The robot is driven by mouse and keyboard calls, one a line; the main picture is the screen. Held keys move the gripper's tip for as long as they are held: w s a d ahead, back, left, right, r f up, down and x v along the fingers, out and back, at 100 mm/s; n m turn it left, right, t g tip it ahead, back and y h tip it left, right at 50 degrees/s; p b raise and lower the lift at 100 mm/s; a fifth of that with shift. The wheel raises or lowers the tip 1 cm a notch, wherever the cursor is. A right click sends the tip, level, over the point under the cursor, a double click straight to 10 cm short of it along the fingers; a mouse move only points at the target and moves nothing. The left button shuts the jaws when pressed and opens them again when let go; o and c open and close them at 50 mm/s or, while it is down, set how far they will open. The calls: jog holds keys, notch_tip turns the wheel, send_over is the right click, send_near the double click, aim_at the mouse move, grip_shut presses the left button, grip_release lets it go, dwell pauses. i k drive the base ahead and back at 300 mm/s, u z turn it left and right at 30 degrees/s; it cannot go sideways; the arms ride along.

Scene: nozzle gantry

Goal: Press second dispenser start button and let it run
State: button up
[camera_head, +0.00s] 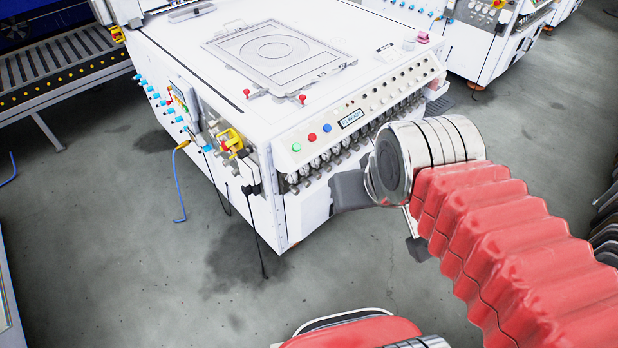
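A white machine (160,60) fills the middle, with a front control panel (372,118). At the panel's left end are a green button (296,147), a red button (311,138) and a blue button (327,128), beside a small lit display (351,118). Several small dark knobs run along the panel to the right. No marking I can read tells which button is the second dispenser's start. My gripper (350,190) is in front of the panel, lower right of the coloured buttons, apparently apart from them. Its dark fingers are partly hidden, so its opening is unclear.
A row of gauges and fittings (330,158) lies under the panel. Cables and a blue hose (178,190) hang at the machine's left side. A roller conveyor (62,60) stands far left. Another white machine (470,50) stands behind right. Grey floor (110,260) is open at front left.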

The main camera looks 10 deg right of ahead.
aim_at(296, 147)
jog(key=z, duration=1.45)
jog(key=i, duration=0.75)
jog(key=u, duration=1.9)
